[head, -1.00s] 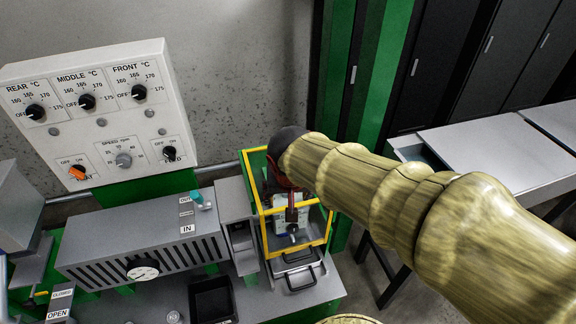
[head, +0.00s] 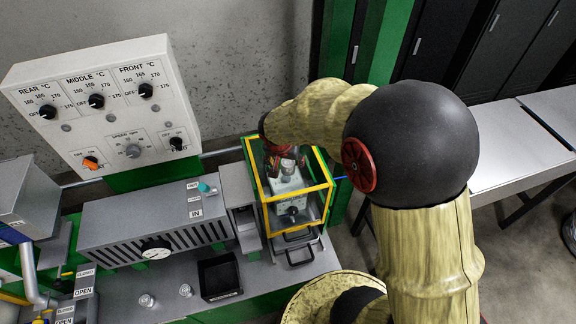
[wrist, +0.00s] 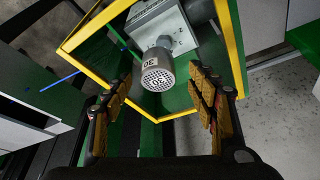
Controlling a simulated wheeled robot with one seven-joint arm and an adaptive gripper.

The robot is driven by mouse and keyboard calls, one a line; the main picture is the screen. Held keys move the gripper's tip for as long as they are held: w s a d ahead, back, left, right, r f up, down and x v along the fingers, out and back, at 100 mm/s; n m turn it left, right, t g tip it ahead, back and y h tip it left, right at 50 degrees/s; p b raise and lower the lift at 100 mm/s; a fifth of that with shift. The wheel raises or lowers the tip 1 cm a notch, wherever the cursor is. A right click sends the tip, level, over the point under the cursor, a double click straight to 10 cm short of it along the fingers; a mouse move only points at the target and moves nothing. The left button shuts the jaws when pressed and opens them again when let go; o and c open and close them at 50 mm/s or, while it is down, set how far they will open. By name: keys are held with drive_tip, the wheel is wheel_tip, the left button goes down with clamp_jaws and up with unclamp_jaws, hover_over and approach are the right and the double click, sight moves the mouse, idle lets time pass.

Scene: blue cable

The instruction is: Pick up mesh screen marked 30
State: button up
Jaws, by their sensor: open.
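The mesh screen marked 30 (wrist: 158,72) is a small grey cylinder with a perforated end and white labels reading 30. In the wrist view it sits on a grey machine block (wrist: 172,27) inside the yellow-edged frame. My gripper (wrist: 158,100) is open, with one finger on each side of the screen in the picture and nothing between the pads. I cannot tell how far the fingertips are from the screen. In the head view my gripper (head: 286,160) is at the top of the yellow frame, and my arm hides part of the view there.
The yellow frame (head: 262,205) has green and clear walls close around the gripper. A grey slotted box (head: 150,225), a black bin (head: 219,276) and small clear jars (head: 147,300) stand left of it. A control panel (head: 105,105) rises behind. A grey table (head: 510,150) is at right.

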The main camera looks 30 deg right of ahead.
sight(288, 163)
drive_tip(key=x, duration=0.3)
drive_tip(key=shift+d+f, duration=0.15)
drive_tip(key=shift+c, duration=1.1)
drive_tip(key=c, duration=1.1)
drive_tip(key=shift+c, duration=0.2)
